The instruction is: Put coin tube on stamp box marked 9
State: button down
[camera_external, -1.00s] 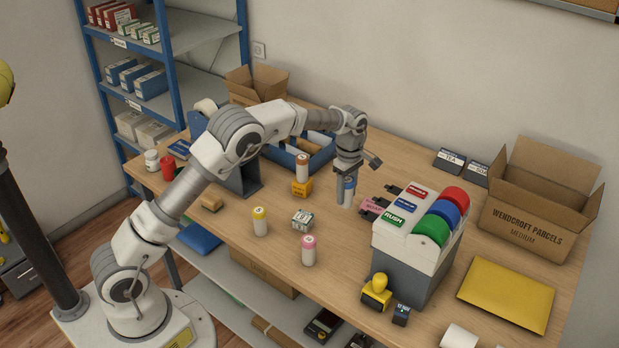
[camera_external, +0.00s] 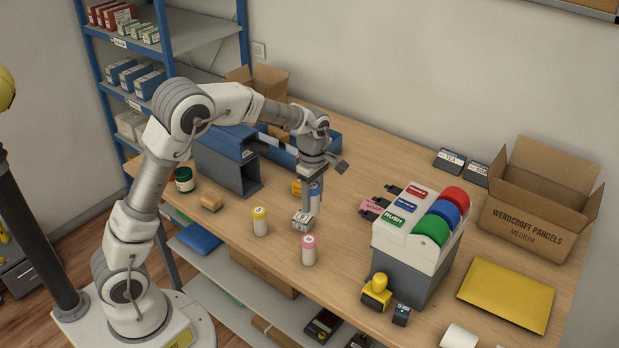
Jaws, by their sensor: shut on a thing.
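My gripper (camera_external: 311,190) points down over the middle of the counter, shut on a blue-and-white coin tube (camera_external: 317,196). The tube is upright and partly hidden by a finger. Just below it is a small whitish stamp box (camera_external: 302,223); I cannot tell whether the tube touches it. Its number is too small to read. A yellow stamp box (camera_external: 296,187) sits behind the gripper, mostly hidden. A yellow-topped tube (camera_external: 260,221) stands left of the whitish box, and a pink-topped tube (camera_external: 308,251) stands in front of it.
A grey label dispenser (camera_external: 412,245) with coloured rolls stands to the right, with a yellow stamper (camera_external: 377,293) in front. A cardboard box (camera_external: 527,220) and yellow envelope (camera_external: 507,293) lie further right. A blue-grey holder (camera_external: 228,160) and dark green jar (camera_external: 184,180) are left.

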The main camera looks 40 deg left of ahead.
jog(key=w+a+f, duration=0.1)
jog(key=a, duration=0.1)
jog(key=w+a+f, duration=0.2)
jog(key=a, duration=0.1)
jog(key=w+a+f, duration=0.2)
jog(key=shift+a+f, duration=0.15)
jog(key=shift+f, duration=0.05)
jog(key=shift+f+p, duration=0.35)
jog(key=shift+f, duration=1.6)
jog(key=shift+f, duration=0.15)
jog(key=shift+c, duration=1.8)
grip_release()
